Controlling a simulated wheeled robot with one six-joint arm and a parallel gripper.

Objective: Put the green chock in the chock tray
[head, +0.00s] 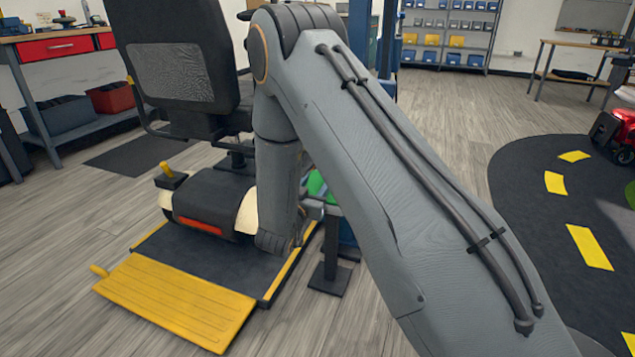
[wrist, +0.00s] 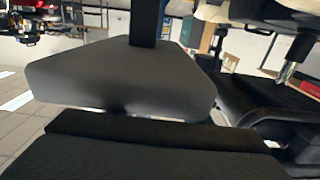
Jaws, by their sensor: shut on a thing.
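A small green patch (head: 316,184) shows behind my arm in the head view, and I take it for the green chock. Most of it is hidden. My gripper is mostly hidden behind my forearm there, close to the green patch, and it is shut. In the wrist view, a dark grey trapezoid shape (wrist: 120,85) and a black shape fill the close foreground. No green shows there, and I cannot tell how the chock sits in the jaws. I cannot make out the chock tray for certain.
A scooter with a black seat (head: 175,65) and a yellow ramp (head: 175,300) stands at left. A small stand with a black base (head: 329,280) is beside the platform. A workbench (head: 60,45) is at far left and shelves (head: 450,30) at the back.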

